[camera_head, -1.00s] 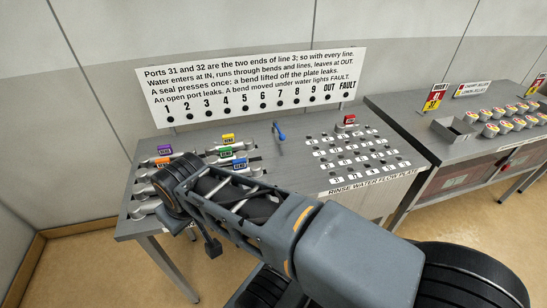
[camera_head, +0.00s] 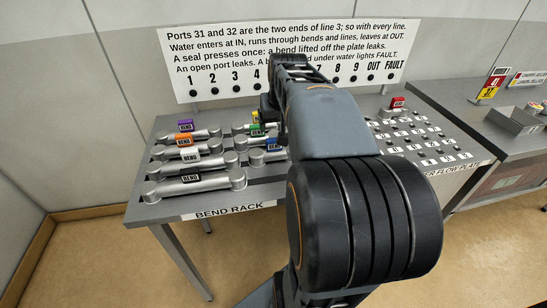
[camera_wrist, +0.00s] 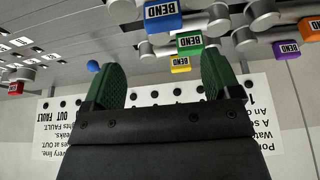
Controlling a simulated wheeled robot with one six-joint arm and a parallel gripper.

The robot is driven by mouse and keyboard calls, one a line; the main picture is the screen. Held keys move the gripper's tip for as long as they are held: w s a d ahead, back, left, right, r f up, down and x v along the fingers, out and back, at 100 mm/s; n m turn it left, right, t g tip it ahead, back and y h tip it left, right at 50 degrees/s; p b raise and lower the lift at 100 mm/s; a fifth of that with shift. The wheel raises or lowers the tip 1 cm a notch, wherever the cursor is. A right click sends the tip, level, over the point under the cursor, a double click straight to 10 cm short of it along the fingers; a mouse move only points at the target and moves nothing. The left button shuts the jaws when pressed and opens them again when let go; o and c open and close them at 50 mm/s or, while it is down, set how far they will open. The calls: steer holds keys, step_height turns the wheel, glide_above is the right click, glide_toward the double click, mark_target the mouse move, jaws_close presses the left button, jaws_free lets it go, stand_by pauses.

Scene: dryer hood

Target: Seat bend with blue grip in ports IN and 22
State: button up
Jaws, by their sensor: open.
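The bend with the blue grip (camera_head: 273,145) lies in the bend rack, partly behind my arm. In the wrist view its blue grip (camera_wrist: 163,15) is at the top edge, reading BEND upside down. My gripper (camera_wrist: 162,80) is open and empty, its two green fingers spread and apart from every bend. In the head view my arm hides the gripper. The flow plate (camera_head: 425,135) with its rows of labelled ports is right of my arm, and part shows in the wrist view (camera_wrist: 35,45). The labels for IN and 22 are too small to read.
Bends with purple (camera_head: 185,126), orange (camera_head: 184,140), white (camera_head: 189,154), black (camera_head: 190,179), green (camera_head: 257,130) and yellow (camera_wrist: 181,65) grips lie close by. The sign panel (camera_head: 210,60) stands behind.

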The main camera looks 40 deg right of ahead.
mark_target(274, 139)
steer(key=shift+a+x, duration=0.15)
steer(key=shift+x, duration=2.15)
steer(key=shift+a+x, duration=0.15)
steer(key=shift+x, duration=2.15)
steer(key=shift+w, duration=0.1)
steer(key=c, duration=1.5)
